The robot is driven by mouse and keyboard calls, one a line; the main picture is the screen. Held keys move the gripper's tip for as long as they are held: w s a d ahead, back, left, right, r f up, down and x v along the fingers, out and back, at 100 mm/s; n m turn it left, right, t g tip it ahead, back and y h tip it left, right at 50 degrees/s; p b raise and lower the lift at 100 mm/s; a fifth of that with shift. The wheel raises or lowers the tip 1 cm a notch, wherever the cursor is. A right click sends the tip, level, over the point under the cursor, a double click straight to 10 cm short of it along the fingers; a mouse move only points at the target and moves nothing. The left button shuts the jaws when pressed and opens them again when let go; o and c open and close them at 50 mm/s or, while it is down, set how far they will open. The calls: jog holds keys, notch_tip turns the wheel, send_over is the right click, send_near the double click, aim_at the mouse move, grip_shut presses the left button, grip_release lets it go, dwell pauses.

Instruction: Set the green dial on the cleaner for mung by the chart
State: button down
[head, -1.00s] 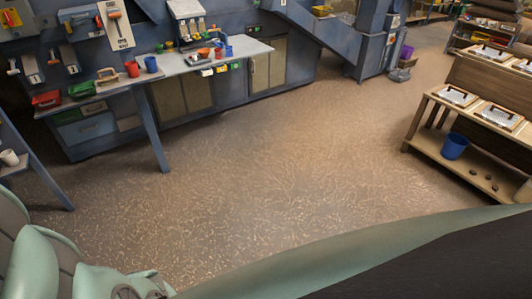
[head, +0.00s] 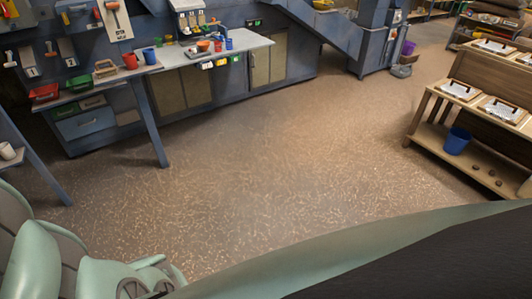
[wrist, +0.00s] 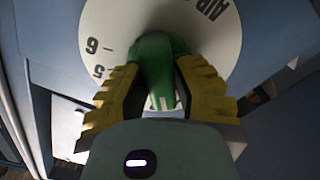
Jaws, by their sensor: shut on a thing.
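The green dial (wrist: 155,68) shows in the wrist view, in front of a round white scale plate (wrist: 105,25). The plate carries the lettering "AIR", partly cut off, and the numbers 6 and 5 at its left. My gripper (wrist: 157,95) has its two yellow ridged fingers on either side of the dial's green grip, shut on it. A pale mark shows at the grip's lower end, close to the 5 side but not on it. The rest of the scale is hidden or out of frame. I cannot make out the chart in these frames.
A blue-grey workbench (head: 215,58) with cups and tools stands at the upper left of the head view. A wooden stand (head: 435,138) with trays and a blue bucket (head: 456,141) is at the right. The floor (head: 260,180) between is clear.

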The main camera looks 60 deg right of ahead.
jog(key=shift+w+d+f+m+b, duration=0.1)
jog(key=shift+m+b, duration=0.15)
jog(key=shift+m, duration=0.4)
jog(key=shift+f+m+b, duration=0.1)
jog(key=shift+m+b, duration=0.1)
jog(key=shift+m, duration=0.75)
jog(key=c, duration=0.7)
grip_release()
jog(key=shift+r, duration=0.15)
jog(key=shift+c, duration=0.2)
jog(key=v, duration=0.7)
jog(key=shift+d, duration=0.15)
